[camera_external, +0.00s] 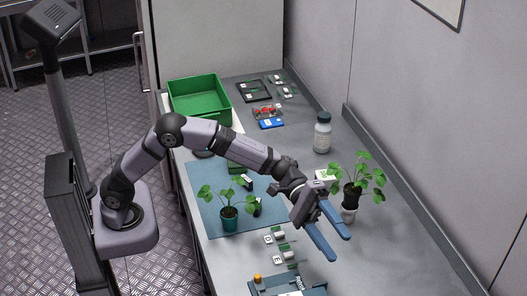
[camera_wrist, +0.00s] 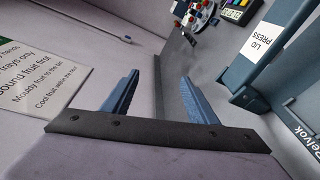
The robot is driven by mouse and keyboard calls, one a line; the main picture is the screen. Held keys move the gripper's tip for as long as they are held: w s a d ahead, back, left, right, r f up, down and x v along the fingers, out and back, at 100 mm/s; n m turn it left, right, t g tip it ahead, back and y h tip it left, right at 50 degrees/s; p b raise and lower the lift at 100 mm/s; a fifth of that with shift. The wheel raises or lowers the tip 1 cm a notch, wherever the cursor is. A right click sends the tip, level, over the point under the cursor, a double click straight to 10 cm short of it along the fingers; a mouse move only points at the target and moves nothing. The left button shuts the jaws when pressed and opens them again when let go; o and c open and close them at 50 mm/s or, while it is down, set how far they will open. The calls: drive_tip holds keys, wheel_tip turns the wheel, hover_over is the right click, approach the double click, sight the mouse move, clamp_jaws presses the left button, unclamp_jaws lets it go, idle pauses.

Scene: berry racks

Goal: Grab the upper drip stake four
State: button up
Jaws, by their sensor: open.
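My gripper (camera_external: 338,247) is open and empty, its two blue fingers apart above the right front part of the bench. It also shows in the wrist view (camera_wrist: 160,76), with nothing between the fingers. Two small green and white pieces with dark-marked labels, an upper one (camera_external: 275,237) and a lower one (camera_external: 287,256), lie on the bench left of my gripper. They may be drip stakes, but their numbers are too small to read. Similar small pieces (camera_external: 287,91) lie at the far end. No drip stake is clearly recognisable in the wrist view.
A potted plant (camera_external: 229,212) stands on the blue mat (camera_external: 203,190); another plant (camera_external: 357,179) and a white bottle (camera_external: 322,134) stand towards the wall. A green crate (camera_external: 200,96) is at the back. A "LID PRESS" device (camera_wrist: 262,52) and a sign (camera_wrist: 40,72) show in the wrist view.

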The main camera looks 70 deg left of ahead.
drive_tip(key=w+a+f+n+t+y+p, duration=0.1)
drive_tip(key=w+a+f+n+p, duration=0.1)
drive_tip(key=a+f+n, duration=0.3)
drive_tip(key=w+a+f+n+t+y+p, duration=0.1)
drive_tip(key=a+f+n, duration=0.5)
drive_tip(key=a, duration=0.8)
drive_tip(key=w+a+f+n+y+p, duration=0.2)
drive_tip(key=a+f+n+p, duration=0.2)
drive_tip(key=a, duration=0.6)
drive_tip(key=shift+w+a+f+n+t, duration=0.2)
drive_tip(key=shift+f+n, duration=0.4)
drive_tip(key=shift+f, duration=0.25)
drive_tip(key=shift+w+a+f+n+t, duration=0.1)
drive_tip(key=shift+w+f+n+t, duration=0.1)
drive_tip(key=shift+f+n, duration=0.55)
drive_tip(key=shift+p+x, duration=0.4)
drive_tip(key=shift+x, duration=0.85)
drive_tip(key=shift+d+p, duration=0.35)
drive_tip(key=shift+p, duration=0.05)
drive_tip(key=p+x, duration=0.2)
drive_tip(key=x, duration=0.1)
drive_tip(key=shift+s+d, duration=0.15)
drive_tip(key=shift+w+d+f, duration=0.3)
drive_tip(key=shift+d, duration=0.25)
drive_tip(key=c, duration=1.1)
